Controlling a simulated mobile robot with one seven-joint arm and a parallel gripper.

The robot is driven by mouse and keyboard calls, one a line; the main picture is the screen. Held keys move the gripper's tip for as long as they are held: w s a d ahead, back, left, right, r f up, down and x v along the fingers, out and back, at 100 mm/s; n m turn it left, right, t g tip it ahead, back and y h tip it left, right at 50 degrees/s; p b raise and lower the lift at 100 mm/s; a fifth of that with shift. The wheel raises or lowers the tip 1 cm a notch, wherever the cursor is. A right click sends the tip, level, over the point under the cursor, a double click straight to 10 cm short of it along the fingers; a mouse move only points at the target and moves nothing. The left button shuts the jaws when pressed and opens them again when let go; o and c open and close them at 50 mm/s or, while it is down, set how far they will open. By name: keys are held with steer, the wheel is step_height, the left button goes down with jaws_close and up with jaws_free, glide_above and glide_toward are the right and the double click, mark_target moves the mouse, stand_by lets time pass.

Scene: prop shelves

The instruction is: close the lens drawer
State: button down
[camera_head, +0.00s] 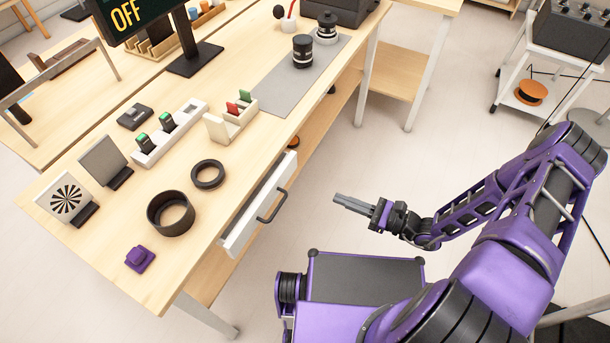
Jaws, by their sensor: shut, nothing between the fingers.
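The lens drawer (244,224) is a white-fronted drawer under the table's near edge. It stands partly pulled out, with a gap showing between its front and the table edge. Its dark bar handle (273,206) faces my arm. My gripper (338,202) is to the right of the handle, apart from it, with its fingers together and pointing left toward the drawer. Nothing shows between the fingers. The inside of the drawer is mostly hidden by the angle and the tabletop.
The wooden table (215,268) holds a dark ring (170,213), a thinner ring (207,174), a purple block (139,259), a charger strip (171,133) and lenses on a grey mat (290,88). A lower shelf lies beneath. Open floor lies between the drawer and my gripper.

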glide_toward(288, 173)
steer(key=x, duration=0.5)
steer(key=shift+s+a+f+p, duration=0.1)
steer(key=shift+a+p, duration=0.15)
steer(key=shift+p, duration=0.1)
steer(key=shift+w+a, duration=0.3)
steer(key=shift+a, duration=0.4)
steer(key=x, duration=0.4)
steer(key=shift+w+a+b, duration=0.2)
steer(key=shift+a+b, duration=0.05)
steer(key=shift+b, duration=0.1)
steer(key=shift+w+a+m+t, duration=0.1)
steer(key=shift+a+m+t, duration=0.1)
steer(key=shift+m+t, duration=0.1)
